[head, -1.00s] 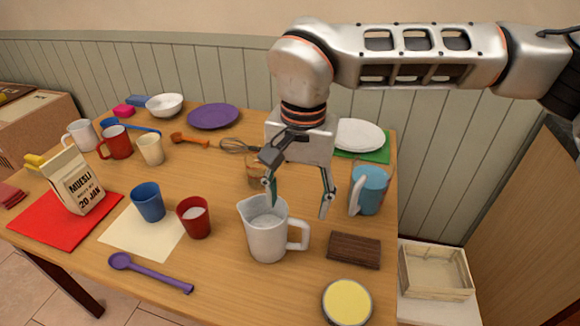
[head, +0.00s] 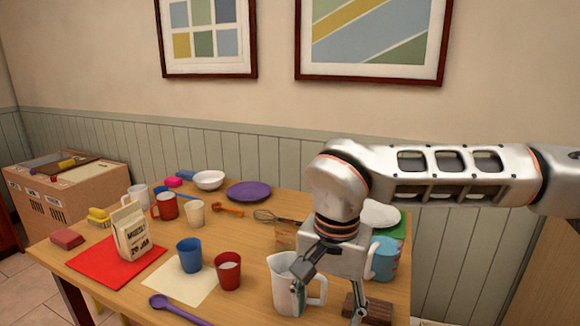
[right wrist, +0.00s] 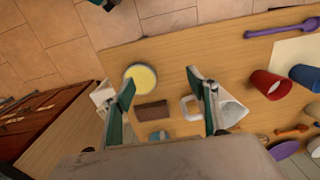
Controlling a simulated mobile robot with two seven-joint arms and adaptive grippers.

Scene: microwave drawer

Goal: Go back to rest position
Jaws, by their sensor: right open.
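My right gripper (head: 328,306) hangs from the right arm at the table's near right, in the head view. Its jaws are apart and nothing is between them. In that view one finger overlaps the white jug (head: 282,270), and I cannot tell whether they touch. In the right wrist view the two fingers of the same gripper (right wrist: 160,84) are spread wide. The jug (right wrist: 232,108) appears beside the right finger, and a brown block (right wrist: 152,113) and a yellow-topped round tin (right wrist: 141,76) appear between the fingers, below them. My left gripper is not in view.
The table (head: 215,292) holds a red cup (head: 228,272), a blue cup (head: 189,256), a muesli bag (head: 131,234), a purple spoon (head: 178,309) and a light-blue mug (head: 385,260) near the right arm. Framed pictures (head: 372,38) hang on the wall.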

